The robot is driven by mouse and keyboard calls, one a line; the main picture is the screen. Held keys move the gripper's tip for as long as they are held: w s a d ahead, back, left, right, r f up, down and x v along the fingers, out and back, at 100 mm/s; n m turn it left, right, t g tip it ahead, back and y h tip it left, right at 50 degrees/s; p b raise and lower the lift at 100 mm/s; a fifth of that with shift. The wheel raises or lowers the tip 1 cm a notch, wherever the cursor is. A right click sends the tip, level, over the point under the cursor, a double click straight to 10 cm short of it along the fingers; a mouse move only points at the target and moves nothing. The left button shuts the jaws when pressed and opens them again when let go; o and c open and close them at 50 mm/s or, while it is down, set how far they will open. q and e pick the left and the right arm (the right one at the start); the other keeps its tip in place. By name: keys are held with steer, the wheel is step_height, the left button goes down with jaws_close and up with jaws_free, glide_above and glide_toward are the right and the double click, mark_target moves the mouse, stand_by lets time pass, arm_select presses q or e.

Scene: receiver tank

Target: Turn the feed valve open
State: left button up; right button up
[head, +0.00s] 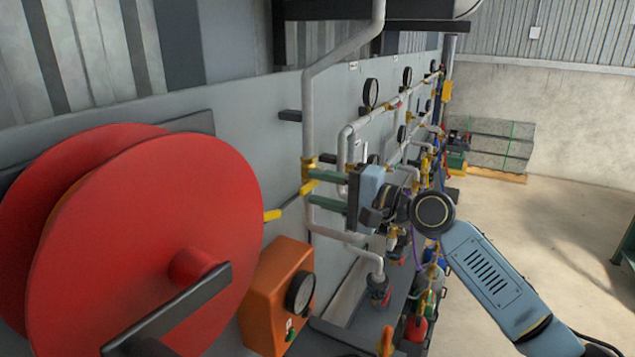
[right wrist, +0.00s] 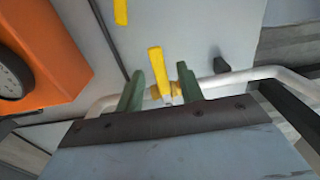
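A yellow valve handle (head: 308,187) sits on a grey pipe just left of my right gripper (head: 312,187); I cannot tell from a label whether it is the feed valve. In the right wrist view, the handle (right wrist: 158,70) lies between the two green fingers of the open right gripper (right wrist: 160,72). A gap shows on its left side; it is closer to the right finger, and contact there is unclear. A second yellow handle (head: 272,215) is further left, and it also shows at the top of the wrist view (right wrist: 120,12). My left gripper is not in view.
A large red reel (head: 150,240) fills the left. An orange box (head: 265,310) with a gauge stands below the handles. Pipes and gauges (head: 370,93) line the grey panel behind. Open floor (head: 540,240) lies to the right.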

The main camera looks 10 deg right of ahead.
steer(key=shift+w+a, duration=0.4)
steer(key=shift+a, duration=0.15)
jaws_close()
